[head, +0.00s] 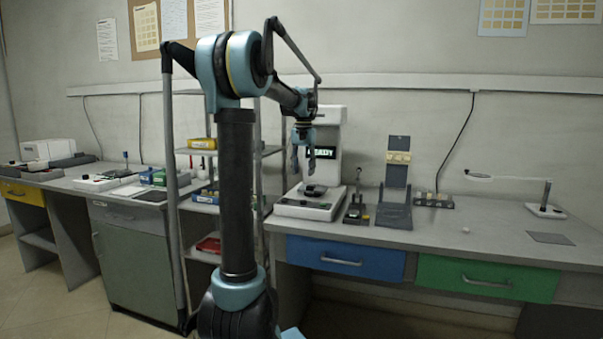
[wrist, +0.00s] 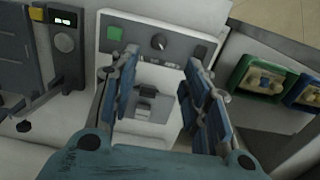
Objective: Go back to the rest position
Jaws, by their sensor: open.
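My gripper (head: 303,160) hangs from my arm above the white machine (head: 307,205) on the right-hand bench, in front of its upright column and lit display. In the wrist view my gripper (wrist: 160,90) has its two blue fingers spread apart with nothing between them. Below the fingers lies the machine's platform with a small grey-and-black object (wrist: 147,107) on it. The object also shows as a dark piece in the head view (head: 315,190). The fingers look apart from it.
A small dark device (head: 355,209) and a grey stand (head: 396,195) are right of the machine. A desk lamp (head: 545,208) stands far right. A metal shelf rack (head: 192,250) with small bins is left of the machine. Another bench with a white box (head: 48,149) is at left.

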